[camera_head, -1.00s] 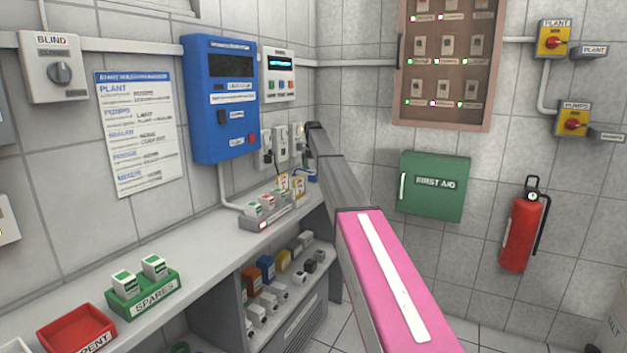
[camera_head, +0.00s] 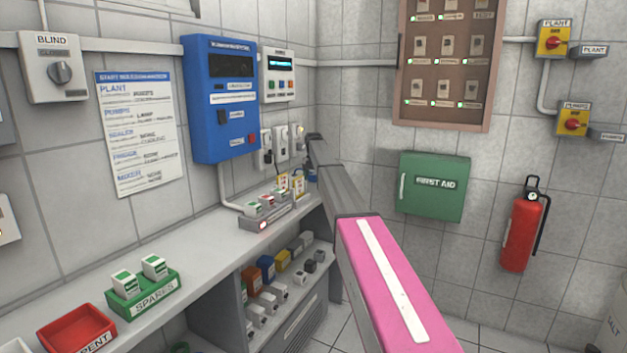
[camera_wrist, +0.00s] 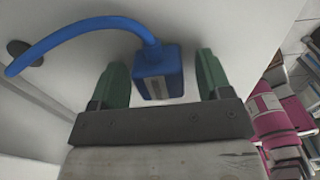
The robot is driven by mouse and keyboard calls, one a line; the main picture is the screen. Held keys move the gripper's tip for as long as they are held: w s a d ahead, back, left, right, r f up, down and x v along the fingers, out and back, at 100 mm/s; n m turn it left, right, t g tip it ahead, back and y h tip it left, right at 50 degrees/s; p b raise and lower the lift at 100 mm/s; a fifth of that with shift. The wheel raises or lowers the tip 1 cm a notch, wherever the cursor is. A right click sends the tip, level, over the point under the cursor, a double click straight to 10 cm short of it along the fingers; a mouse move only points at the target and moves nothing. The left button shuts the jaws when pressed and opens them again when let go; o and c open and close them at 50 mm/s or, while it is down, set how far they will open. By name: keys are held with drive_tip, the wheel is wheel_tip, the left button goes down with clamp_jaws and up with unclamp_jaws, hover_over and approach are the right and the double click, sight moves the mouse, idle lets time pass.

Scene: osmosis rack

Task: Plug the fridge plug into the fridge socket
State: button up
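A blue plug (camera_wrist: 158,80) with a thick blue cord shows in the wrist view, over a pale surface. My gripper (camera_wrist: 161,62) is open, its two green fingers on either side of the plug. A gap shows on each side, clearer at the right finger. In the head view, a small blue patch (camera_head: 311,173), probably the same plug, shows at the shelf's far end beside my arm. Several white wall sockets (camera_head: 281,142) sit right of the blue panel. I cannot read which is the fridge socket. My arm hides the gripper in the head view.
A grey strip with several small blocks (camera_head: 265,215) lies on the shelf (camera_head: 205,255), near the plug. A green spares tray (camera_head: 145,297) and a red tray (camera_head: 75,330) stand nearer. Loose parts fill the lower shelf (camera_head: 300,318). A first aid box (camera_head: 433,188) hangs right.

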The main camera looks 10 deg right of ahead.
sight(313, 174)
drive_tip(key=c, duration=0.8)
drive_tip(key=shift+r, duration=0.5)
wheel_tip(313, 174, up, 3)
drive_tip(key=shift+r, duration=0.1)
drive_tip(key=s+a+r, duration=0.1)
drive_tip(key=s+r, duration=0.1)
drive_tip(key=s, duration=0.1)
drive_tip(key=s+a+r, duration=0.1)
drive_tip(key=s+r, duration=0.1)
drive_tip(key=s, duration=0.2)
drive_tip(key=s+a+r, duration=0.2)
drive_tip(key=s, duration=0.2)
drive_tip(key=shift+r, duration=0.4)
